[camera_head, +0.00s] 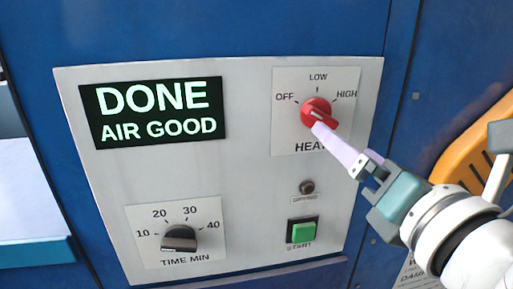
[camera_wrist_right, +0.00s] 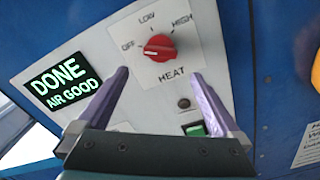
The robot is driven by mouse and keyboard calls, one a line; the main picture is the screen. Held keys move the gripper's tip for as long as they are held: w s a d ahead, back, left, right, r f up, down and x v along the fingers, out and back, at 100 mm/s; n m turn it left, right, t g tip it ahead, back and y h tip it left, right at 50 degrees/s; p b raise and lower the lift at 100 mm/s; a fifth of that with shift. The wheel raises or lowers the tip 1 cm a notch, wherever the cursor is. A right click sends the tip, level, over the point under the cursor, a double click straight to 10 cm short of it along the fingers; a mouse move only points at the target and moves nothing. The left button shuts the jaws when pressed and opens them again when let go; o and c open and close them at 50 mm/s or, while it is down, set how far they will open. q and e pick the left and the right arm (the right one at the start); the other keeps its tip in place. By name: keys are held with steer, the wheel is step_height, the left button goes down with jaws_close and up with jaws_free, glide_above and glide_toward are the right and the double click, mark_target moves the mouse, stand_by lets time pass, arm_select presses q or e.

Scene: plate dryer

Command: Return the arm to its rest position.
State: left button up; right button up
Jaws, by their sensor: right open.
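My right gripper (camera_head: 318,127) comes in from the right in the head view, its pale purple fingers reaching toward the red heat knob (camera_head: 315,110). In the right wrist view the gripper (camera_wrist_right: 160,74) is open and empty, and the knob (camera_wrist_right: 159,47) shows beyond the fingertips, between their lines. No finger visibly grips the knob. In the head view a fingertip overlaps the knob's lower edge; I cannot tell whether they touch. The knob's ridge slants down to the right in the head view; its exact setting is unclear. My left gripper is not in view.
The grey control panel (camera_head: 250,185) is on a blue cabinet (camera_head: 230,25). Its display (camera_head: 155,112) reads DONE, AIR GOOD. A black timer knob (camera_head: 179,239), green start button (camera_head: 302,230) and small dark lamp (camera_head: 307,187) sit below. An orange-yellow part (camera_head: 470,140) is behind my right arm.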

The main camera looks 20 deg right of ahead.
steer(key=shift+s+a, duration=0.1)
steer(key=shift+s, duration=0.15)
stand_by(0.3)
steer(key=s+d+f+m+g+h, duration=0.25)
steer(key=s+f+m+g, duration=0.4)
steer(key=m, duration=0.85)
steer(key=s+a+f+m+g+y+p, duration=0.2)
steer(key=s+a+f+m+g+y, duration=0.3)
steer(key=s+a+m+g+y, duration=0.4)
step_height(320, 180, up, 28)
steer(key=s+m+t+h+p, duration=0.1)
steer(key=h+p, duration=0.1)
steer(key=p, duration=2.6)
steer(key=shift+s+a+r+t, duration=0.25)
steer(key=shift+s+a+t, duration=0.1)
steer(key=shift+a, duration=0.05)
